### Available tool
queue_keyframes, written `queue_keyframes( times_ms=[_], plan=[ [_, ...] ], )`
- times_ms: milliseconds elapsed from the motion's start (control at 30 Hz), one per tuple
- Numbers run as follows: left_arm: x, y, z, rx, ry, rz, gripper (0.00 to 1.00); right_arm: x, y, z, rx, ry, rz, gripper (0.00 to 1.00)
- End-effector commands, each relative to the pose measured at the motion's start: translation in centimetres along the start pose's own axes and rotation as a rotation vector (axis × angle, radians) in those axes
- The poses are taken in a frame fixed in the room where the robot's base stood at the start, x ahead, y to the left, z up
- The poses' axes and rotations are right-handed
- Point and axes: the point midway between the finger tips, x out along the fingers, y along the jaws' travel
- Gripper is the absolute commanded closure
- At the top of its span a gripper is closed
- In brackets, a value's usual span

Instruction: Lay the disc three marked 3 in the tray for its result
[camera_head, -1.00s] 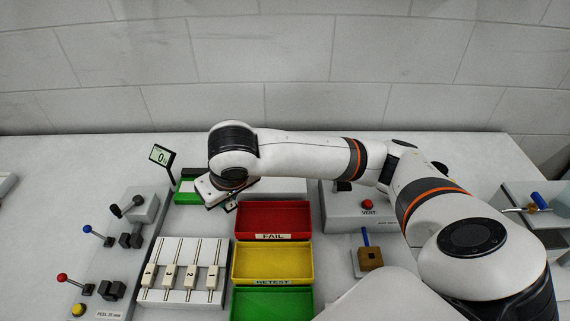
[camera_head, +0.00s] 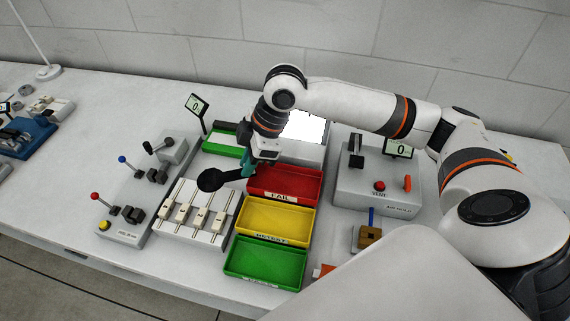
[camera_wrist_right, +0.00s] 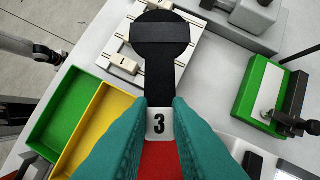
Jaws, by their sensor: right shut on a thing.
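The disc marked 3 (camera_head: 212,180) is a flat black round paddle with a handle and a white tag reading 3. My right gripper (camera_head: 248,169) is shut on its handle end and holds it above the table, between the red FAIL tray and the slider rack. In the right wrist view the teal fingers (camera_wrist_right: 159,118) close on either side of the tag, and the black disc (camera_wrist_right: 160,45) points away over the rack. The red FAIL tray (camera_head: 284,197), yellow RETEST tray (camera_head: 277,233) and green tray (camera_head: 265,278) stand in a row. All three look empty. My left gripper is out of view.
The rack with several white sliders (camera_head: 205,232) stands left of the trays. Lever units (camera_head: 125,222) stand farther left.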

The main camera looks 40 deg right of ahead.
Motion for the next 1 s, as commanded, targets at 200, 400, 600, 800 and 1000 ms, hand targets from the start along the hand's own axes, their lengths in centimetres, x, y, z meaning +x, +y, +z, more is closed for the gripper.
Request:
queue_keyframes(
  times_ms=[200,400,600,800,1000],
  plan=[
    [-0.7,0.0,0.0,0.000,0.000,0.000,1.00,-0.4,-0.2,0.0,-0.309,-0.010,0.140,1.00],
    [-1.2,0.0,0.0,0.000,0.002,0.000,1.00,-0.8,-0.3,0.0,-0.625,-0.019,0.283,1.00],
    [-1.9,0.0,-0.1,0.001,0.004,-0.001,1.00,-1.4,-0.5,-0.1,-0.968,-0.026,0.440,1.00],
    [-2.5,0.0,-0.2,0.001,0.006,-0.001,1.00,-2.2,-0.8,-0.2,-1.332,-0.031,0.610,1.00],
    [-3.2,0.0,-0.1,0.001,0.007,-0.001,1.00,-3.3,-1.1,-0.3,-1.707,-0.032,0.789,1.00]
  ],
)
